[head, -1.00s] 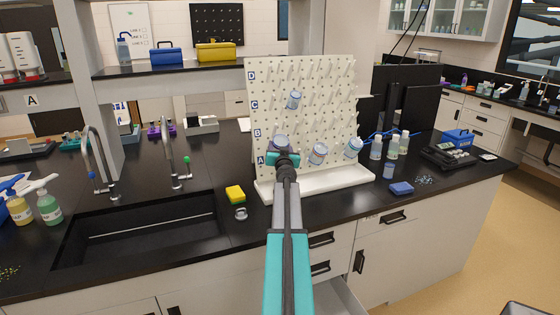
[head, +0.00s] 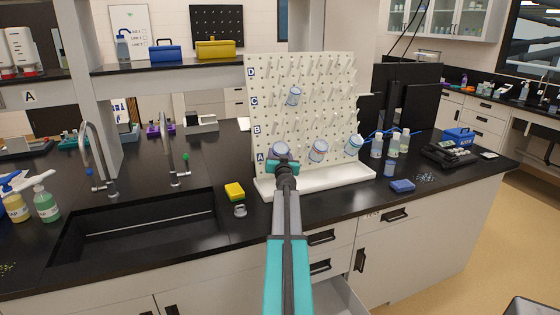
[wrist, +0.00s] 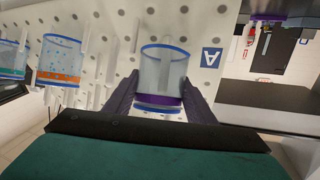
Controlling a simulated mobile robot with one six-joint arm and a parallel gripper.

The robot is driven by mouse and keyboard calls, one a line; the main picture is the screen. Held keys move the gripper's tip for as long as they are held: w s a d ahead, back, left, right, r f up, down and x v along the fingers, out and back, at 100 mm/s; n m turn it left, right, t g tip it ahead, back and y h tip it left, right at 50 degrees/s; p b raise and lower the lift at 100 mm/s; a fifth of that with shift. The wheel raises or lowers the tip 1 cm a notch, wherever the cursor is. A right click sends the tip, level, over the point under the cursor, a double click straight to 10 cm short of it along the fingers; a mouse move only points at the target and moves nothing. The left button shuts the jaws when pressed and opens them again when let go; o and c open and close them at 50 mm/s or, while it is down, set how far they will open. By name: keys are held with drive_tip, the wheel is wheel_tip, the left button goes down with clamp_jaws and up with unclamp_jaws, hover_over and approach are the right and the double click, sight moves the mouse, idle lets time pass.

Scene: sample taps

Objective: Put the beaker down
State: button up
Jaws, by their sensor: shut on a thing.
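My gripper (head: 284,165) is at the lower left of the white peg board (head: 345,75), beside label A. Its dark fingers are shut around a clear beaker (head: 280,149). In the wrist view the beaker (wrist: 163,68) shows a blue rim and a purple band, with one finger on each side. A pale peg shows through or behind its wall; I cannot tell whether the beaker is around it. The arm hides part of the beaker in the head view.
Other beakers hang on the board: two to the right (head: 318,150) (head: 355,144) and one higher up (head: 294,96). A yellow sponge (head: 235,191) lies left of the board's white tray (head: 330,180). The sink (head: 135,235) is at left, bottles (head: 390,145) at right.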

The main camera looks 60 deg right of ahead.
drive_tip(key=shift+f+b, duration=0.4)
drive_tip(key=shift+f, duration=0.3)
drive_tip(key=o, duration=1)
drive_tip(key=shift+f, duration=0.15)
drive_tip(key=shift+b+v, duration=1.6)
drive_tip(key=shift+v, duration=5.3)
drive_tip(key=shift+o, duration=0.5)
drive_tip(key=shift+s+d+f, duration=0.1)
drive_tip(key=shift+f, duration=0.05)
